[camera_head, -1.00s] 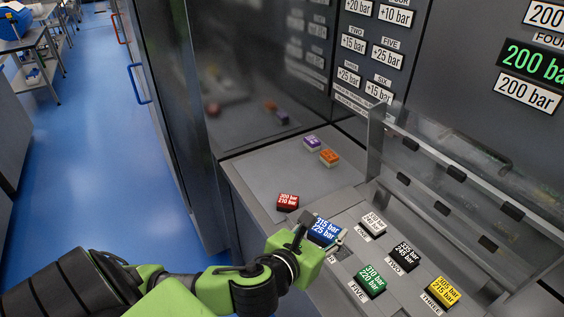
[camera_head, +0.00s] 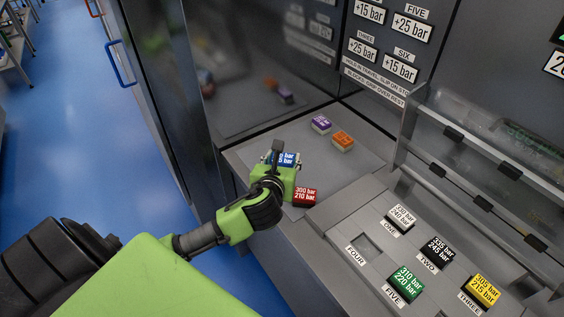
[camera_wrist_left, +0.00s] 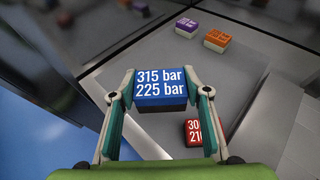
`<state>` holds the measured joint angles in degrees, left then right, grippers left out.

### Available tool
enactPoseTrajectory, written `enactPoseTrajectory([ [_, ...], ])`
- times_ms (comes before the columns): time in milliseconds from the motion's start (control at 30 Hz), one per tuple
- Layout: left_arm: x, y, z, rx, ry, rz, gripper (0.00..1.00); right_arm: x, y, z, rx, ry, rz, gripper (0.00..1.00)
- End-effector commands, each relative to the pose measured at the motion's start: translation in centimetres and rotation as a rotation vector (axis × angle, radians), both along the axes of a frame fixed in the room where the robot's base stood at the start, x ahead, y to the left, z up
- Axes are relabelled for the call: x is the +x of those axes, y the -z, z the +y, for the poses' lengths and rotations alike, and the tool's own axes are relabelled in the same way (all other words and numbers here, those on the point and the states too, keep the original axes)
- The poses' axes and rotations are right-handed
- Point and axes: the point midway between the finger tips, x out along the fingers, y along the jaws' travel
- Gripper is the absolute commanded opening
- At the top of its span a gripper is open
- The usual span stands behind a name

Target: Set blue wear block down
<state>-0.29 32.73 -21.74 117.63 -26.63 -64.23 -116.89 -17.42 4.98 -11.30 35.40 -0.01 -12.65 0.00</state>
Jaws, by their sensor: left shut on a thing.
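The blue wear block (camera_head: 287,159), marked 315 bar and 225 bar, is held by my left gripper (camera_head: 278,158) over the left part of the grey shelf (camera_head: 260,150). In the left wrist view the blue block (camera_wrist_left: 162,88) sits between the two fingers of the gripper (camera_wrist_left: 160,95), label facing the camera. Its underside is hidden, so I cannot tell whether it touches the shelf. The red block (camera_head: 305,196) lies on the shelf just nearer and right of it. My right gripper is not in view.
Purple (camera_head: 321,124) and orange (camera_head: 342,141) blocks stand farther back on the shelf. White (camera_head: 399,218), black (camera_head: 437,251), green (camera_head: 406,284) and yellow (camera_head: 481,289) blocks sit in the slotted panel. Slot FOUR (camera_head: 366,244) is empty. A raised clear cover (camera_head: 480,165) stands behind the panel.

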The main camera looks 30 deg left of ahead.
Motion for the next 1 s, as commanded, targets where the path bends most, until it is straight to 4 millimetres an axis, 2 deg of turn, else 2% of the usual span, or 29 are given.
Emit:
enactPoseTrajectory([
  [67,1.5,0.7,1.6,0.001,-0.005,0.0,0.2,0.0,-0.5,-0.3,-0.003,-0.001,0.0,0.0],
  [100,2.0,1.8,2.0,-0.001,-0.004,0.003,0.2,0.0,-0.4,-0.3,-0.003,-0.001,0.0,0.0],
  [300,3.9,5.0,3.6,-0.002,-0.001,0.0,0.2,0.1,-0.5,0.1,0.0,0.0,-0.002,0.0],
  [400,4.5,5.7,4.1,-0.001,-0.001,-0.003,0.2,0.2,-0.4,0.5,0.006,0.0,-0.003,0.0],
  [533,4.8,6.4,4.5,0.0,0.0,-0.002,0.2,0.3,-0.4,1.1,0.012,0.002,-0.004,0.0],
  [767,5.0,9.4,4.6,-0.002,-0.001,0.0,0.2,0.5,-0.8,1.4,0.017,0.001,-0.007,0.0],
  [1000,5.0,9.7,4.6,-0.001,0.003,-0.001,0.2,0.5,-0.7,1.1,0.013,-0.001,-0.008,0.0],
])
